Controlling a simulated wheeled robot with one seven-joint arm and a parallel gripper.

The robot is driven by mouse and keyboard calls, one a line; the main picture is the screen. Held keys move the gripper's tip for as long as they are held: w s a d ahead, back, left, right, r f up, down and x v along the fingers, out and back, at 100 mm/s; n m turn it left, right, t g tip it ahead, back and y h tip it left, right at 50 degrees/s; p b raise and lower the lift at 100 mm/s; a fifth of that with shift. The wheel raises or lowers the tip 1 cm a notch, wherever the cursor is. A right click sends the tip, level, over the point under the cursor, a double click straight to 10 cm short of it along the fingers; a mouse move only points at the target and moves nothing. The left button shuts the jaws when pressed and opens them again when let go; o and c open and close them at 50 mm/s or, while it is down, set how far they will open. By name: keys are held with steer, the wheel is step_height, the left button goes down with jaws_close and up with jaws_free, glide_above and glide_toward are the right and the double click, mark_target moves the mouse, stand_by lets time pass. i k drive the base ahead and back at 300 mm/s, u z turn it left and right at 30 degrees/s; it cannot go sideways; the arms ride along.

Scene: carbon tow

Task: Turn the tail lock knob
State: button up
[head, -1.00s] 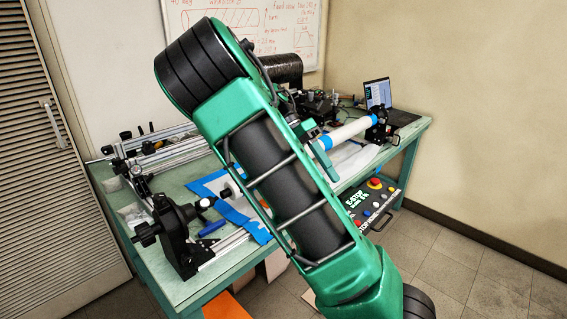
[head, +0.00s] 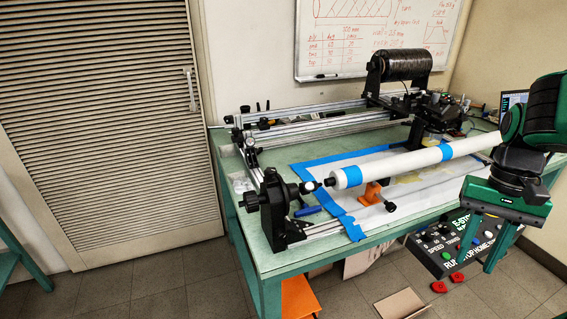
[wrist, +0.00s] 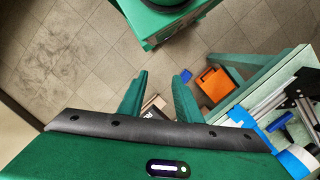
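A black end stand (head: 275,208) is at the near left end of the winding rig on the green table. A black round knob (head: 249,201) sticks out of its left side; I cannot tell for sure that it is the tail lock knob. The white tube (head: 400,163) with blue bands runs right from near this stand. My gripper (head: 496,250) hangs at the right of the head view, well away from the stand and beyond the table's front edge. In the wrist view its two green fingers (wrist: 160,85) are apart with nothing held.
The control panel (head: 462,243) is at the table's front right, close to my gripper. An orange block with a small black knob (head: 373,193) stands under the tube. A carbon tow spool (head: 404,66) is at the back. The floor (head: 180,285) at front left is clear.

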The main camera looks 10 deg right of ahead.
mark_target(271, 172)
steer(key=u, duration=0.4)
steer(key=k, duration=1.1)
steer(key=u, duration=0.05)
steer(key=i, duration=0.5)
